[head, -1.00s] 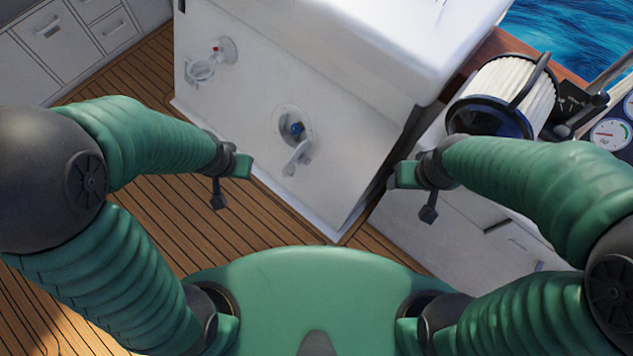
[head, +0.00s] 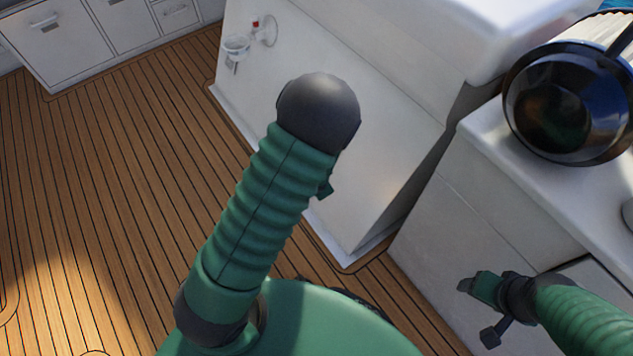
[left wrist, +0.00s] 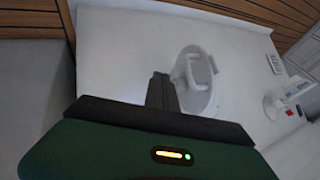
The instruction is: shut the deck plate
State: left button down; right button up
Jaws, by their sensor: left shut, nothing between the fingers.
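A round white fitting with a raised loop-shaped flap (left wrist: 195,78), which I take for the deck plate, is on the white panel in the left wrist view. In the head view now, my left arm hides it. My left gripper (left wrist: 162,90) is shut and empty, its dark fingers just left of the fitting in the wrist view. I cannot tell whether they touch it. In the head view the left gripper is mostly hidden behind the arm. My right gripper (head: 474,286) is at the lower right, in front of the white cabinet, away from the fitting; its jaw opening is unclear.
The white box's front panel (head: 385,150) carries another fitting with a red part and a ring (head: 237,44). A black-rimmed filter (head: 560,105) sits on the counter at right. Wooden deck (head: 110,180) lies open at left; white drawers (head: 65,45) stand behind.

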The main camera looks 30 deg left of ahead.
pick_arm(q)
jog(key=w+a+f+b, duration=0.2)
jog(key=w+a, duration=0.1)
jog(key=a, duration=0.1)
jog(key=shift+a+f+b, duration=0.3)
jog(key=shift+f, duration=0.05)
pick_arm(e)
jog(key=f, duration=0.3)
jog(key=shift+a+f, duration=0.25)
jog(key=shift+r, duration=0.1)
